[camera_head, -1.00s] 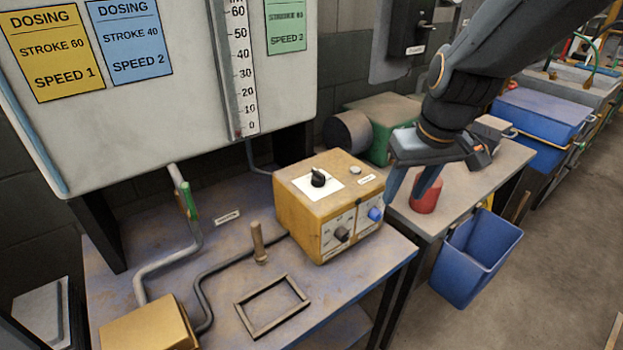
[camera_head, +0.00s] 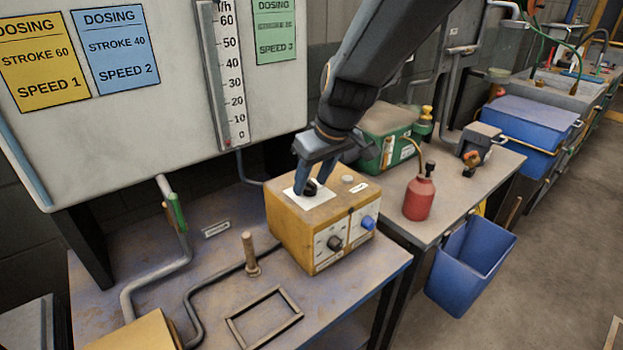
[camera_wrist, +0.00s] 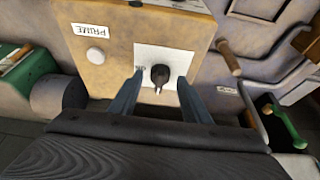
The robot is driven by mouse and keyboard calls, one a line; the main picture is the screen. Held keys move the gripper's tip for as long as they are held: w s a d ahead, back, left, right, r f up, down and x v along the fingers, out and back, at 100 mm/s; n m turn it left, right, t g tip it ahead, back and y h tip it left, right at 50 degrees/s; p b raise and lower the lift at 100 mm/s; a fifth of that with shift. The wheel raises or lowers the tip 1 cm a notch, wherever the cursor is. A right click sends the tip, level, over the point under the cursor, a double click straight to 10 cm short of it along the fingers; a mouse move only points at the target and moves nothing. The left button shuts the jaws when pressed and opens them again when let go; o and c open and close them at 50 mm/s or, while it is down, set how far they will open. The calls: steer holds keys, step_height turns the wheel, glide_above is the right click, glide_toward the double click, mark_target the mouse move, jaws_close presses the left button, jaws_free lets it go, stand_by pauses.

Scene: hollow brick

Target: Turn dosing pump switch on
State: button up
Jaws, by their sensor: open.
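The yellow dosing pump box (camera_head: 300,231) stands on the metal bench. Its top carries a black rotary switch on a white plate. The switch (camera_wrist: 160,74) shows clearly in the wrist view, with a white pointer mark facing my gripper and lettering to its left that I cannot read fully. My gripper (camera_head: 309,187) is over the box top in the head view, and it partly hides the switch. In the wrist view my gripper (camera_wrist: 158,82) is open, with one blue-grey finger on each side of the knob. I cannot tell whether the fingers touch it.
A round button (camera_wrist: 96,55) and PRIME label sit beside the plate. Black and blue knobs (camera_head: 368,223) are on the box front. A wooden peg (camera_head: 251,256) stands to the left. A red bottle (camera_head: 419,197) stands on the right bench.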

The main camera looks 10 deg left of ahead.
steer(key=shift+a+f, duration=0.1)
steer(key=shift+f, duration=0.15)
steer(key=c, duration=1)
